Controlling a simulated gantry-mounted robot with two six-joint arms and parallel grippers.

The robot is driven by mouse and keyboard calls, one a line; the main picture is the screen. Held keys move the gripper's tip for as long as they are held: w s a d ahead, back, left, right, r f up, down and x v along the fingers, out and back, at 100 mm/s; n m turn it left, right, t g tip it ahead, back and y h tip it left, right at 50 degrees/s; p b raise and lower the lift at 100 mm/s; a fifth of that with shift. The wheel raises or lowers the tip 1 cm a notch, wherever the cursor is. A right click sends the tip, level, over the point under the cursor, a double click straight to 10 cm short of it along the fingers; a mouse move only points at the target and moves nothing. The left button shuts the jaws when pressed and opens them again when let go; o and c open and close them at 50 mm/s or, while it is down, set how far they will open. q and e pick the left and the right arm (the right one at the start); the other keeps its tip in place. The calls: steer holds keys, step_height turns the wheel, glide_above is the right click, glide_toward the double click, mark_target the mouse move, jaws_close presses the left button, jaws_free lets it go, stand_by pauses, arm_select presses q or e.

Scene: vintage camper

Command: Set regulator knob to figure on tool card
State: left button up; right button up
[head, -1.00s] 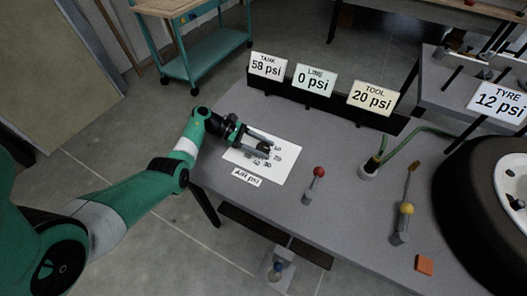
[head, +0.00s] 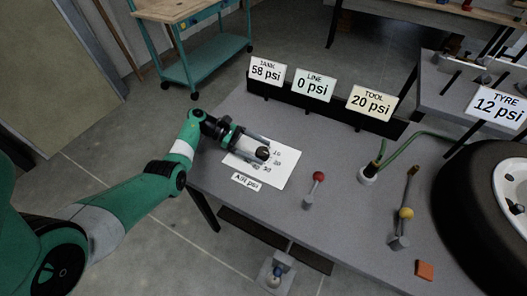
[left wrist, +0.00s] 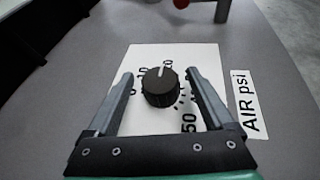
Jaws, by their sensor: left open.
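The black regulator knob (left wrist: 160,87) stands on a white dial sheet (left wrist: 150,58) between my left gripper's fingers. A white pointer line on its top points toward the far side of the sheet in the left wrist view. The knob (head: 262,153) also shows in the head view. My left gripper (left wrist: 158,92) is open, with a gap on each side of the knob. Some dial figures are hidden by the knob and fingers. The tool card (head: 371,103) reads 20 psi. A label reading AIR psi (head: 246,182) lies beside the sheet. My right gripper is out of view.
Other cards read TANK 58 psi (head: 267,72), LINE 0 psi (head: 314,83) and TYRE 12 psi (head: 499,106). A red-knobbed lever (head: 318,177) and a yellow-knobbed lever (head: 405,213) stand to the right. An orange block (head: 424,270) and a tyre (head: 462,200) are at the right.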

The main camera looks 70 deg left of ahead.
arm_select(q)
steer(key=v, duration=1)
steer(key=shift+d, duration=0.1)
